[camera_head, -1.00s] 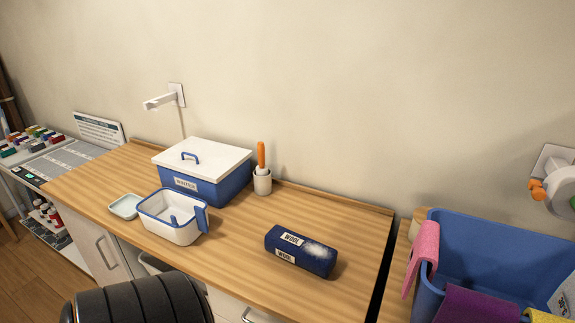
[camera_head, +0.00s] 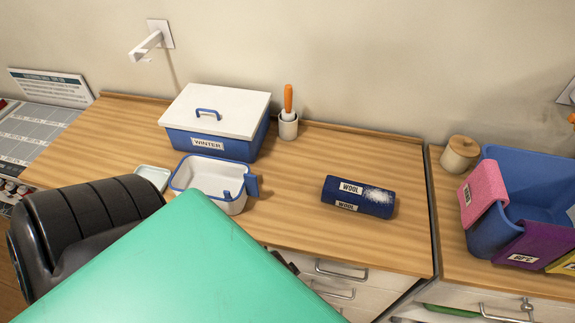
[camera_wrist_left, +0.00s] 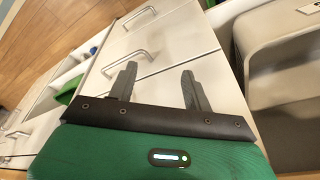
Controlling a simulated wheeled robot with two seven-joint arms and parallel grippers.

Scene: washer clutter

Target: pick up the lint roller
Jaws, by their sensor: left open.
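The lint roller (camera_head: 288,98) stands upright in a small white cup (camera_head: 288,126) at the back of the wooden counter, beside the blue WINTER box. Its orange handle points up; its lower part is hidden in the cup. My left gripper (camera_wrist_left: 157,70) is open and empty in the left wrist view, in front of white drawer fronts. In the head view my green arm part hides most of that gripper, low at the counter's front edge, well away from the lint roller. My right gripper is not in view.
The lidded WINTER box (camera_head: 212,143) stands left of the cup. A white-and-blue tub (camera_head: 208,178) and a navy WOOL roll (camera_head: 358,197) lie nearer the front. A blue bin (camera_head: 540,180) with cloths is at right. Bare counter lies between cup and roll.

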